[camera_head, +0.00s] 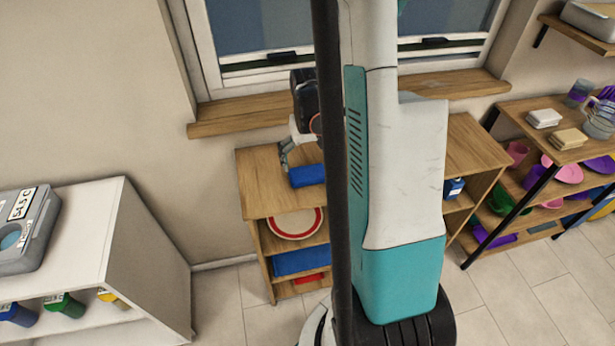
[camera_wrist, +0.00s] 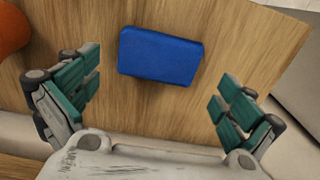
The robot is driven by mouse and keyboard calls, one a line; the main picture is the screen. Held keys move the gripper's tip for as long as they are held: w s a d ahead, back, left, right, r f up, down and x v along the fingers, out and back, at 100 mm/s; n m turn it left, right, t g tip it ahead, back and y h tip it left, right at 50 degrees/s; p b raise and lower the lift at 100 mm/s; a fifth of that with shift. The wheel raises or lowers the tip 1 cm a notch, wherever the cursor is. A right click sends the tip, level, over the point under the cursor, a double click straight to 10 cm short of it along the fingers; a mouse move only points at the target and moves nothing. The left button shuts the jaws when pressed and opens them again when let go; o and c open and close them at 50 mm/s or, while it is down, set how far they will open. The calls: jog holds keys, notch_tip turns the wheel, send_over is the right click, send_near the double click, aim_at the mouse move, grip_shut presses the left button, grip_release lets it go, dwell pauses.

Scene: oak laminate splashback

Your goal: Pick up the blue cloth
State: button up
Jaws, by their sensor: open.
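The blue cloth (camera_wrist: 160,56) is a folded rectangular block lying on the wooden top of a low shelf unit. In the wrist view it lies ahead of my gripper (camera_wrist: 160,103), roughly centred between the two green-padded fingers. The fingers are spread wide and hold nothing. In the head view the blue cloth (camera_head: 307,176) lies just right of my gripper (camera_head: 284,158), partly hidden behind my own column. Only part of the gripper shows there. I cannot tell the exact gap between fingers and cloth.
The wooden shelf unit (camera_head: 262,201) stands below the window and holds a red-rimmed plate (camera_head: 295,223) and a blue item (camera_head: 300,261). An orange object (camera_wrist: 12,30) sits at the upper left in the wrist view. A white cabinet (camera_head: 150,250) is at the left.

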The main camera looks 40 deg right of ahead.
aim_at(307, 172)
notch_tip(307, 172, down, 5)
jog(key=shift+f+b, duration=0.1)
jog(key=shift+b, duration=1.05)
jog(key=c, duration=0.8)
jog(key=shift+o, duration=0.2)
jog(key=shift+r, duration=0.25)
notch_tip(307, 172, up, 20)
jog(key=p, duration=0.7)
jog(key=shift+f, duration=0.1)
jog(key=shift+o, duration=1.4)
jog(key=shift+c, duration=1)
jog(key=shift+d, duration=0.1)
